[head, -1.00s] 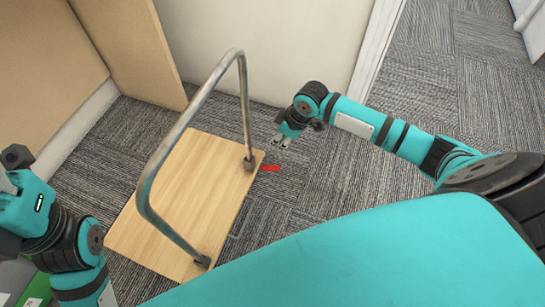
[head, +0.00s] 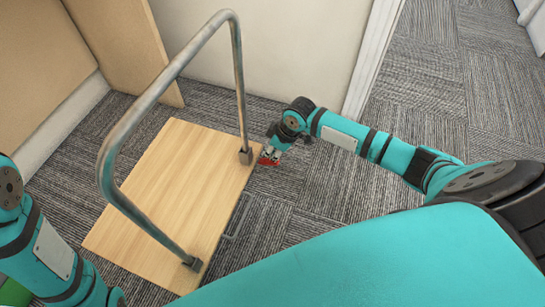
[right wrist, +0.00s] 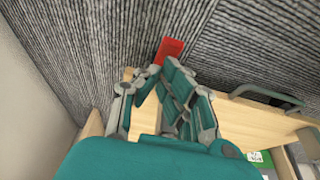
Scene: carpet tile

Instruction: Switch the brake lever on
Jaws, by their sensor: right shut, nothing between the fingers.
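The brake lever (head: 269,160) is a small red pedal at the right edge of a flat wooden trolley (head: 165,195), near the foot of its grey metal handle (head: 112,143). My right gripper (head: 274,152) is at the lever and partly covers it in the head view. In the right wrist view, the red lever (right wrist: 169,50) sticks out just beyond the fingertips of the right gripper (right wrist: 158,72). The fingers are shut with nothing between them. I cannot tell whether they touch the lever. My left gripper is out of view; only its arm shows at the left.
A white wall (head: 270,45) and a tan panel (head: 118,40) stand behind the trolley. A grey metal loop (head: 238,215) sits at the trolley's right edge. Grey carpet (head: 400,90) lies clear to the right. A green item (right wrist: 258,157) shows low in the right wrist view.

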